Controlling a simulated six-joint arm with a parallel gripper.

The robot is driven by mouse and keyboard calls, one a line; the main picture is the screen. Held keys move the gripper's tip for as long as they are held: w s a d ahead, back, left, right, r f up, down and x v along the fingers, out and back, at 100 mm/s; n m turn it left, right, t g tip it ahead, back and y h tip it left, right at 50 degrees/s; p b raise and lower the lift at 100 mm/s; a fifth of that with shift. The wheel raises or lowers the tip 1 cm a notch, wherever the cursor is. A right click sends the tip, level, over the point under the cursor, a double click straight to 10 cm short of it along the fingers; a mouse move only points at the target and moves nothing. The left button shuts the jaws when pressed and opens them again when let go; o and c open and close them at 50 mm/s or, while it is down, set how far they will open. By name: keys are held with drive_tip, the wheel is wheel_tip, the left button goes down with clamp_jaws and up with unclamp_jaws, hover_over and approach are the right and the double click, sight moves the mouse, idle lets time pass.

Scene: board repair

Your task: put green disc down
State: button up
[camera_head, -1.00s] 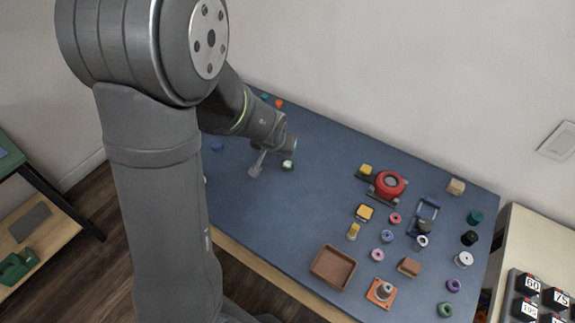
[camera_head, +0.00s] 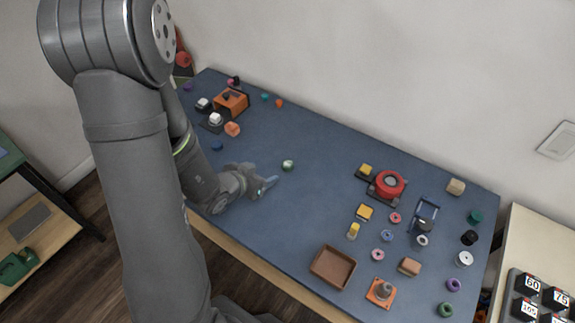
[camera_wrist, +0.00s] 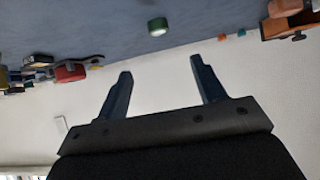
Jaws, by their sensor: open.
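The green disc (camera_head: 288,165) is a small round piece with a pale top, resting on the blue table in the middle-left part of the head view. In the wrist view the green disc (camera_wrist: 157,27) lies on the table beyond the fingertips. My gripper (camera_head: 271,184) is open and empty, to the left of and nearer than the disc, apart from it. In the wrist view both fingers of my gripper (camera_wrist: 160,66) are spread with nothing between them.
The blue table (camera_head: 300,215) is clear around the disc. A red round device (camera_head: 389,184), a yellow block (camera_head: 364,212) and a brown tray (camera_head: 333,267) stand to the right. An orange box (camera_head: 231,101) stands at the far left. A wall runs behind.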

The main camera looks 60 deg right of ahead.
sight(288, 163)
drive_tip(key=x, duration=1.5)
drive_tip(key=shift+s+a, duration=0.1)
drive_tip(key=c, duration=1.1)
drive_tip(key=shift+c, duration=0.2)
drive_tip(key=shift+r, duration=0.15)
